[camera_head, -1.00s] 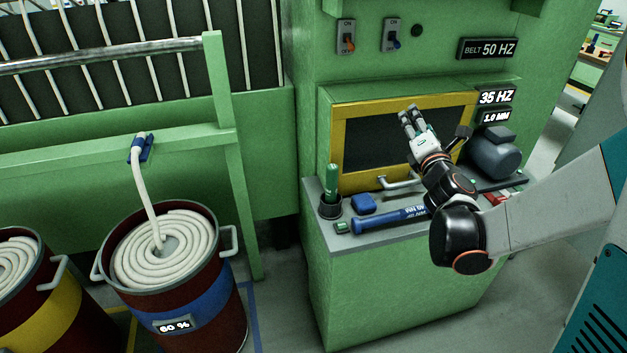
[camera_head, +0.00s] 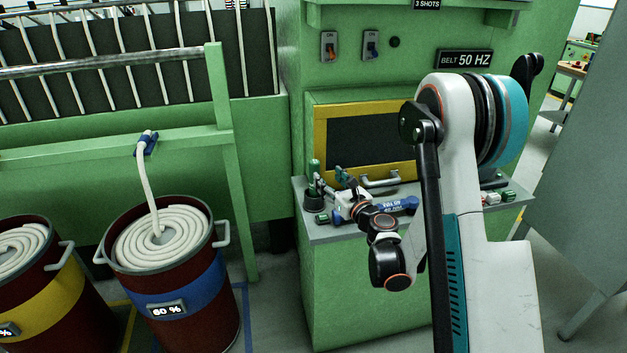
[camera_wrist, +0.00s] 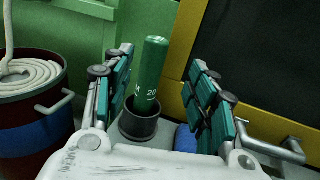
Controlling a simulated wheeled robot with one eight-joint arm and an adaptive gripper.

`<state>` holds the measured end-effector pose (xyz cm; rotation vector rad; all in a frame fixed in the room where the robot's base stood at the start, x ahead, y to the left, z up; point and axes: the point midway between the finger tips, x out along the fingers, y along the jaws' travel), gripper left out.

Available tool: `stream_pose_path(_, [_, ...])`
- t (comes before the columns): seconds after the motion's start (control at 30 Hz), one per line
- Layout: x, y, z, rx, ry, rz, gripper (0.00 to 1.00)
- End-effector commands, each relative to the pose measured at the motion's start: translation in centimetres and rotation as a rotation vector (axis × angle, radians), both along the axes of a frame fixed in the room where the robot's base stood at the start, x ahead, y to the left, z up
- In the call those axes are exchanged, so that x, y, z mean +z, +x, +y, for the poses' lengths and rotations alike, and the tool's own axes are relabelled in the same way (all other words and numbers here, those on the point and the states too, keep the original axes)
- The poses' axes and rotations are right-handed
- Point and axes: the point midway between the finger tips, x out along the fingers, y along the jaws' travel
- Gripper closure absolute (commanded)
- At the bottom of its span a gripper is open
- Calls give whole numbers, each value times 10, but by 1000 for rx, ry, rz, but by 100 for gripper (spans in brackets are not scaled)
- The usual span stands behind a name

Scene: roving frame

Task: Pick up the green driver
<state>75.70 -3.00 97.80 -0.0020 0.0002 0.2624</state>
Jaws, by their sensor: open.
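The green driver (camera_wrist: 151,72) stands nearly upright in a dark round holder (camera_wrist: 139,127) in the wrist view, with a white "20" marking on its side. In the head view the green driver (camera_head: 314,172) shows at the left end of the green cabinet's ledge, its holder (camera_head: 314,201) below it. My gripper (camera_wrist: 166,85) is open, its teal-padded fingers to the left and right of the driver in the picture. I cannot tell whether they touch it. In the head view my gripper (camera_head: 332,187) is small, close to the driver's right.
A blue object (camera_wrist: 186,138) lies just right of the holder. A blue tool (camera_head: 398,205) lies on the grey ledge (camera_head: 335,233). A yellow-framed dark panel (camera_head: 320,130) with a handle stands behind. A barrel of coiled white rope (camera_head: 163,238) is at left.

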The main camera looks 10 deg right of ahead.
Motion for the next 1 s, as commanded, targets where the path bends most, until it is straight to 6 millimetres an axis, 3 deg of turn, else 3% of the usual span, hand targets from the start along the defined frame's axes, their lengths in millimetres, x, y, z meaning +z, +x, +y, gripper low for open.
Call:
stream_pose_path(0.1, [-2,19,6,1,1,0,48])
stream_pose_path(0.37, [-2,36,12,1,2,1,48])
stream_pose_path(0.7, [-2,76,29,0,2,1,48])
stream_pose_path(1.0, [0,81,30,-1,2,1,48])
